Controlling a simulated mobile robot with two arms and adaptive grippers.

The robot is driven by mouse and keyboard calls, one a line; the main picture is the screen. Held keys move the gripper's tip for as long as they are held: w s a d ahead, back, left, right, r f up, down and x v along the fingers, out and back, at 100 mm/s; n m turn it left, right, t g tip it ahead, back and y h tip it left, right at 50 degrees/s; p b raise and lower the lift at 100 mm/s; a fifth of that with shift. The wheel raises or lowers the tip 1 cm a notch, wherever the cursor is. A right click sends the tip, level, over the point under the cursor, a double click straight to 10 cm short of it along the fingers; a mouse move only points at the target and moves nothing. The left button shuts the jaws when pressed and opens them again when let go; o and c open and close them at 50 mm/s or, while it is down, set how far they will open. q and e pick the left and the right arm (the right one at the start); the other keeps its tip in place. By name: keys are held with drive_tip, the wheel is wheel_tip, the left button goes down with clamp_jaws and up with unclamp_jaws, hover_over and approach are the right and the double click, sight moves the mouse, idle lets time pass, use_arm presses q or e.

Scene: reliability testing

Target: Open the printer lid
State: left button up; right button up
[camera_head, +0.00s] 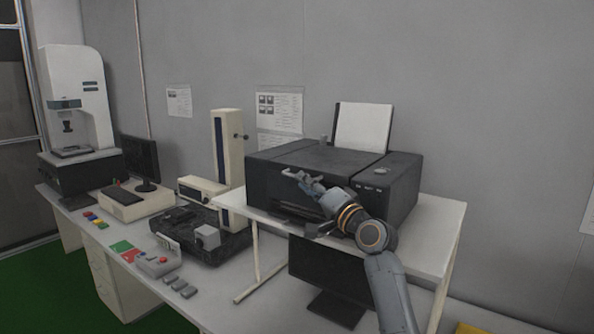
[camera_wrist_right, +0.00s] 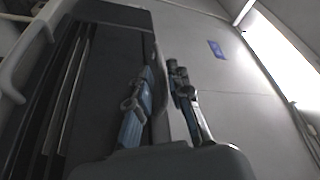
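The black printer (camera_head: 272,194) stands on a raised white shelf, and its flat dark lid (camera_head: 318,159) lies closed on top. My right gripper (camera_head: 298,177) is at the printer's upper front edge, below the front of the lid. In the right wrist view, the two fingers of my right gripper (camera_wrist_right: 164,72) stand apart with a gap between them. The printer's dark front (camera_wrist_right: 110,50) fills the left of that view. I cannot tell whether the fingertips touch the lid. My left gripper is out of view.
The white shelf (camera_head: 436,226) holds the printer, with a black monitor (camera_head: 325,274) beneath it. A paper sheet (camera_head: 363,127) rises behind the printer. A cream column instrument (camera_head: 229,150) stands close on the left. Several small devices lie on the bench to the left.

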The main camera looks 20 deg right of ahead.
drive_tip(key=shift+p+x, duration=0.45)
drive_tip(key=shift+x, duration=1.65)
clamp_jaws()
